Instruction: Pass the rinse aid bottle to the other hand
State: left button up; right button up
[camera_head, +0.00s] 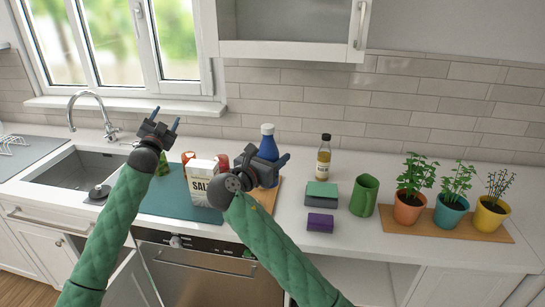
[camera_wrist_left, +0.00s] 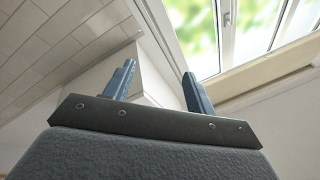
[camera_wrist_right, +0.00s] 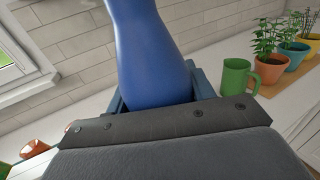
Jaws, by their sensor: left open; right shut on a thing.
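The rinse aid bottle (camera_head: 267,143) is blue with a white cap and stands roughly upright in my right gripper (camera_head: 268,168). My right gripper is shut on the bottle. In the right wrist view the blue bottle (camera_wrist_right: 150,55) sits between the fingers, its top cut off by the frame edge. My left gripper (camera_head: 166,117) is open and empty, raised in front of the window, to the left of the bottle and apart from it. In the left wrist view its two fingers (camera_wrist_left: 158,85) stand apart with nothing between them.
A salt box (camera_head: 200,186) and red items stand on a teal mat (camera_head: 165,200) between my arms. A sponge box (camera_head: 321,195), purple box (camera_head: 320,222), green mug (camera_head: 364,195), brown bottle (camera_head: 323,158) and potted plants (camera_head: 410,205) are to the right. The sink (camera_head: 85,172) is left.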

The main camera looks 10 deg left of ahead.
pick_arm(q)
jog(key=s+a+f+n+g+y, duration=0.3)
jog(key=s+a+f+n+g, duration=0.2)
jog(key=s+a+f+n, duration=0.5)
jog(key=s+a+f+n+g+y, duration=0.4)
jog(key=s+a+f, duration=0.3)
jog(key=a+f, duration=0.6)
jog(key=s+a+f+n+g+h, duration=0.1)
jog(key=s+f+n+g+h, duration=0.1)
jog(key=s+f, duration=0.3)
jog(key=s+d+f+m+g+h, duration=0.15)
jog(key=s+d+f, duration=0.35)
jog(key=f, duration=0.7)
jog(key=s+d+f+m+g, duration=0.1)
jog(key=s+d+f+g, duration=0.15)
jog(key=d+f, duration=0.8)
jog(key=s+d+f+m+g+h, duration=0.15)
jog(key=s+d+f, duration=0.3)
jog(key=f, duration=0.95)
jog(key=s+d+f+m+g+h, duration=0.1)
jog(key=s+d+f+m, duration=0.2)
jog(key=s+d+f, duration=0.8)
jog(key=s+d+f+m+g+h, duration=0.1)
jog(key=s+d+f+m+g, duration=0.1)
jog(key=s+d+f, duration=1)
jog(key=s+d+m, duration=0.1)
jog(key=s+d, duration=0.4)
jog(key=shift+s+d+h, duration=0.25)
jog(key=shift+d+h, duration=0.05)
jog(key=shift+d, duration=0.1)
